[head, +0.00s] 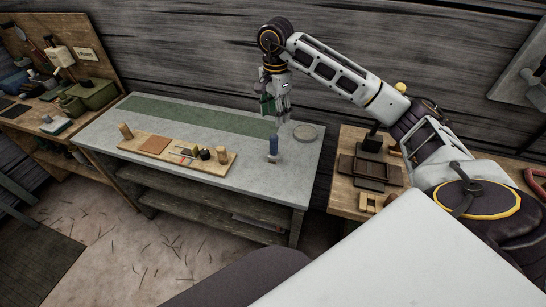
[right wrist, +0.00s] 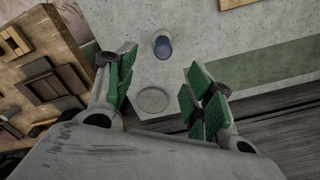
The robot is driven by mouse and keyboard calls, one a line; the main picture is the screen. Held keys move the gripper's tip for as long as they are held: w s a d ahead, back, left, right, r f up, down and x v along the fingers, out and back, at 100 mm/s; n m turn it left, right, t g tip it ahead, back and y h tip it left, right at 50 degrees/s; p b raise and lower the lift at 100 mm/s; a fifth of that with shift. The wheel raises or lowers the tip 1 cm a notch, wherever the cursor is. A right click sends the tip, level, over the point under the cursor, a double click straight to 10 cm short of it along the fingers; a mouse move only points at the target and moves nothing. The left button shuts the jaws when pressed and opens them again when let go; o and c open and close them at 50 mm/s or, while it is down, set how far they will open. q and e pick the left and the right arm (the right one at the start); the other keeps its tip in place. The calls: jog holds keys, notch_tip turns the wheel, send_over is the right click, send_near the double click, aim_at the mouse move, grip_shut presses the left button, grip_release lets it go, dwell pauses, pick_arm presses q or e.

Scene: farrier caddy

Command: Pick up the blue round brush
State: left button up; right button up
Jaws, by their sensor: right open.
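The blue round brush (head: 273,146) stands upright on the grey workbench top (head: 230,155), near its right end. My right gripper (head: 275,105) is above the bench, higher than the brush, with its fingers pointing down. In the right wrist view the brush (right wrist: 163,46) shows from above, beyond the gap between the green-padded fingers of my right gripper (right wrist: 155,100). The fingers are spread wide and nothing is between them. My left gripper is not in view.
A round disc (head: 305,132) lies on the bench to the right of the brush. A wooden caddy board (head: 165,151) with several small items lies to the left. A wooden side table (head: 345,180) with trays stands at the right.

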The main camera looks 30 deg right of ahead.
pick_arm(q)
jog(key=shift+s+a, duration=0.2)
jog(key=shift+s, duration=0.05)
pick_arm(e)
jog(key=shift+f, duration=0.85)
send_over(274, 143)
jog(key=f, duration=0.3)
jog(key=d+f, duration=0.1)
jog(key=f, duration=0.1)
jog(key=shift+w, duration=0.4)
jog(key=shift+f, duration=0.85)
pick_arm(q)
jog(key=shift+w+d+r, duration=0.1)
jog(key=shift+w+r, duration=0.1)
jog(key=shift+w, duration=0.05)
pick_arm(e)
jog(key=shift+f, duration=0.1)
jog(key=shift+w+a+f+p, duration=0.15)
jog(key=shift+f+p, duration=0.1)
jog(key=shift+f, duration=0.65)
jog(key=shift+w+f+p, duration=0.1)
jog(key=shift+f+p, duration=0.15)
jog(key=shift+f, duration=1.4)
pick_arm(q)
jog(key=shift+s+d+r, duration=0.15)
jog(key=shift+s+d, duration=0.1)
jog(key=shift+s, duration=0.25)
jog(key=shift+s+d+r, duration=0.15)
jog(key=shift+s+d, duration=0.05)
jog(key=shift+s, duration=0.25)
